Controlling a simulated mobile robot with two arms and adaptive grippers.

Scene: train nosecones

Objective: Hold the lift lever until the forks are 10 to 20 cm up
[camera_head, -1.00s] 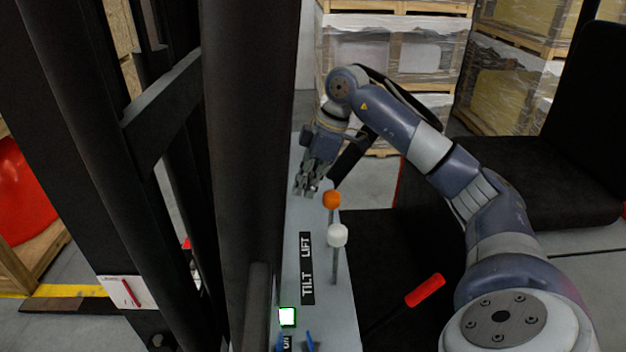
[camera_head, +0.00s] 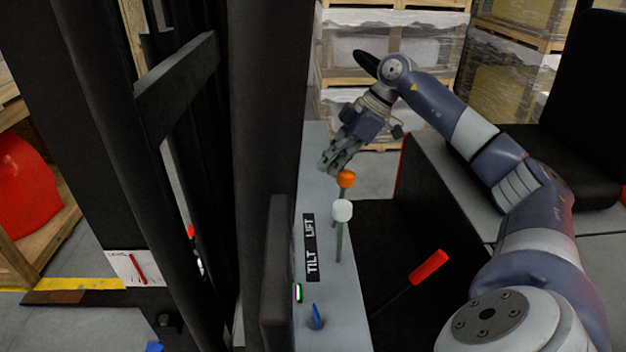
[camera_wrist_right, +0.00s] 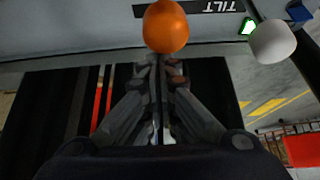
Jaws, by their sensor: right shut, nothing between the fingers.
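The lift lever with its orange knob (camera_head: 346,179) stands on the grey console, beside the LIFT end of the black label (camera_head: 309,247). The white-knobbed tilt lever (camera_head: 342,211) stands nearer. My right gripper (camera_head: 328,168) is just behind and left of the orange knob in the head view. In the right wrist view the orange knob (camera_wrist_right: 166,27) is just beyond the fingertips (camera_wrist_right: 159,62), which are closed together and empty. I cannot tell whether they touch the knob. The white knob (camera_wrist_right: 272,42) is at the right there. The forks are not visible. My left gripper is not in view.
Dark mast posts (camera_head: 265,120) rise left of the console. A red-handled lever (camera_head: 429,267) and a blue switch (camera_head: 317,316) are nearby. A black seat (camera_head: 575,190) is at the right. Wrapped pallets (camera_head: 395,60) stand behind.

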